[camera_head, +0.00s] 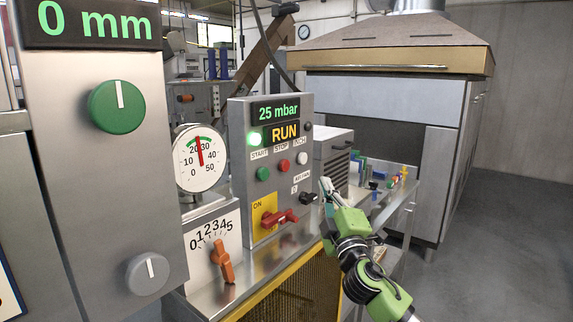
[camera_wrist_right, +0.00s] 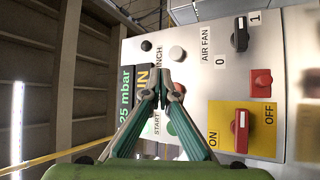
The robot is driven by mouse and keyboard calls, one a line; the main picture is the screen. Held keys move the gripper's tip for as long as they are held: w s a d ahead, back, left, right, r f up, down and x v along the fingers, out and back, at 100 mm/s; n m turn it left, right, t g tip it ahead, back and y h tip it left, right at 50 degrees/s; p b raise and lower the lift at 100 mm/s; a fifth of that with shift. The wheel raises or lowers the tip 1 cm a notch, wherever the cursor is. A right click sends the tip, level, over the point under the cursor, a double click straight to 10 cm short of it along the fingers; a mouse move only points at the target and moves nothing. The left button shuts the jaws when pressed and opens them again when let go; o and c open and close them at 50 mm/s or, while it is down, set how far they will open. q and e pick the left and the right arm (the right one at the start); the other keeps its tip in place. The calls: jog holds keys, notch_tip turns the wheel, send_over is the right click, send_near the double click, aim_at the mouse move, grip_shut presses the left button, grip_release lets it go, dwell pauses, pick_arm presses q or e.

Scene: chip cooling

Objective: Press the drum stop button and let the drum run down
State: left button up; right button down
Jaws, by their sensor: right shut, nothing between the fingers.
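The red drum stop button (camera_head: 284,165) sits between the green start button (camera_head: 263,174) and the white inch button (camera_head: 302,158) on the grey control panel (camera_head: 244,150). The display above it reads RUN and a green lamp is lit. My right gripper (camera_head: 327,186) is shut and empty, to the right of the panel in the head view. In the right wrist view my right gripper (camera_wrist_right: 165,96) points at the panel, and its fingertips overlap the row of buttons. The red stop button (camera_wrist_right: 180,88) shows partly beside them. Contact cannot be told. My left gripper is out of view.
A red handle (camera_wrist_right: 240,130) on a yellow ON/OFF plate and a black air fan switch (camera_wrist_right: 240,35) are on the same panel. A round dial gauge (camera_head: 200,158) and an orange lever (camera_head: 222,262) are at left. A large hooded cabinet (camera_head: 400,100) stands behind; the floor at right is clear.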

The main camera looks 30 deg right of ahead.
aim_at(285, 166)
jog(key=shift+s+a+r+t, duration=0.1)
jog(key=shift+r+t, duration=0.05)
jog(key=shift+r, duration=0.45)
jog(key=shift+s+a+r+t, duration=0.1)
jog(key=shift+r+t, duration=0.05)
jog(key=shift+r, duration=0.45)
jog(key=w+a, duration=0.3)
jog(key=w, duration=0.5)
jog(key=shift+a+b, duration=0.15)
jog(key=shift+b, duration=0.15)
jog(key=shift+w, duration=0.1)
jog(key=shift+w, duration=0.1)
dwell(0.4)
jog(key=shift+w+a, duration=0.15)
jog(key=shift+w, duration=0.15)
